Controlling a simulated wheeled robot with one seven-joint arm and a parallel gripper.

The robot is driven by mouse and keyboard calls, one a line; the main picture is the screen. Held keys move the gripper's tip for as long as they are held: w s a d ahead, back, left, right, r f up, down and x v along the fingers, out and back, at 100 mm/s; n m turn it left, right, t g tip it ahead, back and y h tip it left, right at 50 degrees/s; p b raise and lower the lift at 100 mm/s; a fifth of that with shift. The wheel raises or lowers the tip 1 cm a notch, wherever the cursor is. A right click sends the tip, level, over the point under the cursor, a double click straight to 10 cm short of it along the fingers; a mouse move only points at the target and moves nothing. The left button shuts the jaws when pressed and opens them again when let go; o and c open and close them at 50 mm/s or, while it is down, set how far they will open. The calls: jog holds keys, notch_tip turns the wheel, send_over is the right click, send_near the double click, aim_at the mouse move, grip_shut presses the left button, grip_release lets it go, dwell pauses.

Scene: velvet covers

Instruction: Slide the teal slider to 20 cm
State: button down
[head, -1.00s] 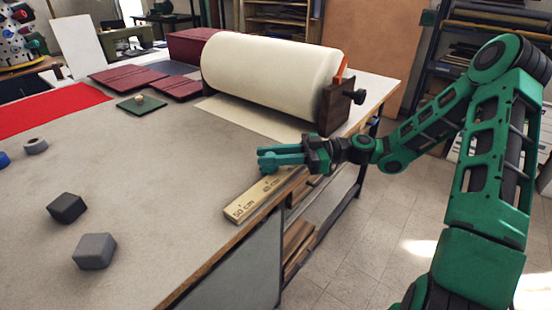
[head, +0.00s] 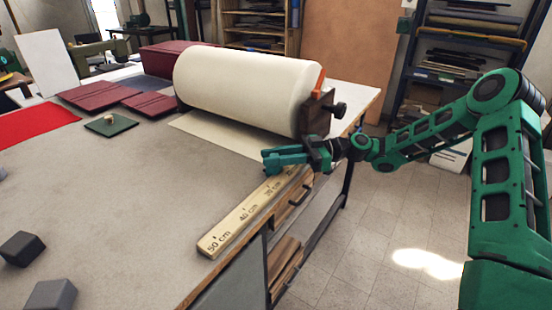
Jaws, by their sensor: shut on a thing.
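The pale wooden ruler (head: 238,222) lies along the right edge of the table, its 50 cm end nearest me. Its 50, 40 and 30 cm marks show; the marks beyond are hidden by my gripper. My gripper (head: 278,160) is over the ruler's far part, past the 30 cm mark, pointing left. It is shut on the teal slider (head: 270,171), of which only a small bit shows below the fingers. The fingers are a similar green, so the slider's outline and exact reading cannot be told.
A large cream roll (head: 245,92) on a dark stand with a knob (head: 340,110) is just behind my gripper. A dark block (head: 22,248) and a grey block (head: 50,296) lie at left.

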jog(key=c, duration=1.5)
grip_release()
jog(key=shift+c, duration=0.2)
jog(key=w+d, duration=0.1)
jog(key=d, duration=0.9)
jog(key=shift+w+d, duration=0.35)
jog(key=shift+f, duration=0.1)
